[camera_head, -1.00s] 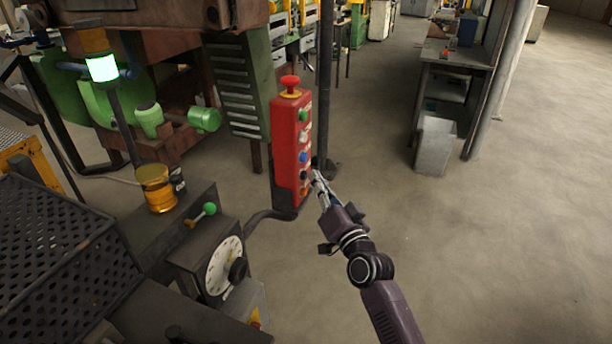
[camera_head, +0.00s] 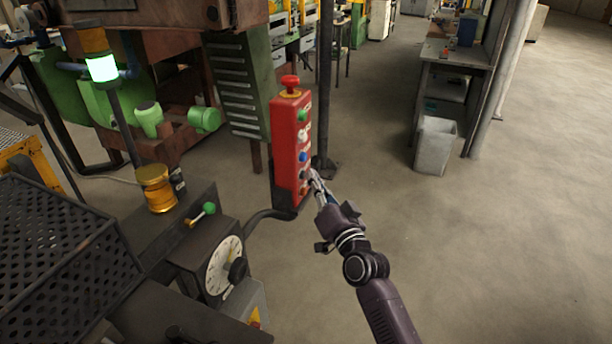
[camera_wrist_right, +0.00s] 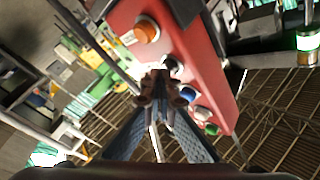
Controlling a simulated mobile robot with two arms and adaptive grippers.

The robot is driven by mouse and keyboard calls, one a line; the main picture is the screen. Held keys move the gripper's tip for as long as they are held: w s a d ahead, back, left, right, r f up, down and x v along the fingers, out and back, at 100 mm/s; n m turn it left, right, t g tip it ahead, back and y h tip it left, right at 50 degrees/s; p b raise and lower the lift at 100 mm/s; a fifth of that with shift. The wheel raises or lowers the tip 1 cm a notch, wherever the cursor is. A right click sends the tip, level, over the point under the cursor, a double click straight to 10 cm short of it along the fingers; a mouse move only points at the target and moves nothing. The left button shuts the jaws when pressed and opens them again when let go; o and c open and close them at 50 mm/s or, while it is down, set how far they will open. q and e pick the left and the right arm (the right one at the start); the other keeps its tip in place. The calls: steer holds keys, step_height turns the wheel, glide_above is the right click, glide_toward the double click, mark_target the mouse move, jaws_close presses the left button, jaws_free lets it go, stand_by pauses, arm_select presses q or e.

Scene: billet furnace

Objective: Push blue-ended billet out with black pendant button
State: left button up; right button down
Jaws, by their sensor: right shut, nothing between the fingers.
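The red pendant box (camera_head: 287,150) stands upright with a column of buttons on its right-facing side. The black button (camera_head: 303,175) sits below the blue button (camera_head: 303,157) and above an orange one. My right gripper (camera_head: 314,181) is shut and empty, its tips at the pendant's lower face beside the black button. In the right wrist view the closed fingertips (camera_wrist_right: 162,88) overlap the edge of the black button (camera_wrist_right: 173,64); whether they touch or press it I cannot tell. No blue-ended billet can be made out. My left gripper is out of view.
A red mushroom button (camera_head: 290,82) tops the pendant. A dark post (camera_head: 325,80) stands behind it. A dial box (camera_head: 222,265) and black mesh guard (camera_head: 65,250) are at lower left. A grey bin (camera_head: 436,145) stands at right; the floor around my arm is clear.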

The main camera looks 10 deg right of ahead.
stand_by(0.5)
steer(key=shift+s+d, duration=0.5)
steer(key=shift+d, duration=0.2)
steer(key=s+d, duration=0.1)
steer(key=d, duration=0.1)
steer(key=s+d, duration=0.1)
steer(key=d, duration=0.1)
steer(key=shift+s, duration=0.4)
stand_by(2.3)
